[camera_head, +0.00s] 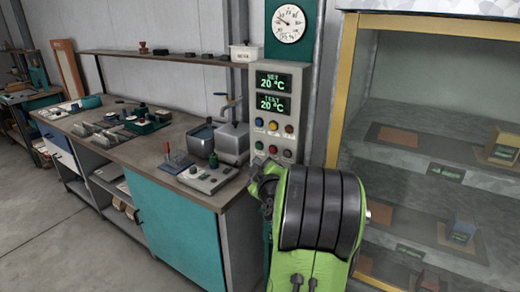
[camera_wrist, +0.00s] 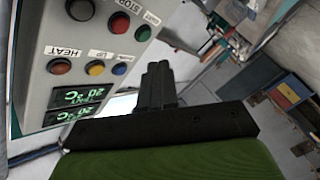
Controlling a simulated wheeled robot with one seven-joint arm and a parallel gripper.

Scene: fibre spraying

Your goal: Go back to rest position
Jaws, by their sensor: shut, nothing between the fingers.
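My gripper (camera_wrist: 158,72) shows in the wrist view as two dark fingers side by side with no gap between them. It is shut and holds nothing. The control panel (camera_wrist: 90,38) fills the left of that view, close beside the fingers and apart from them, with its labels upside down. In the head view my green and black arm is raised in front of the panel (camera_head: 284,72) and hides its lower part. The gripper's fingertips cannot be made out there. Both panel displays (camera_head: 272,92) read 20 °C.
A workbench (camera_head: 140,163) with tools and devices runs along the left wall. A glass-fronted cabinet with a yellow frame (camera_head: 348,75) stands close on the right, with items on its shelves. A gauge (camera_head: 289,23) is above the panel. The floor (camera_head: 65,225) at front left is clear.

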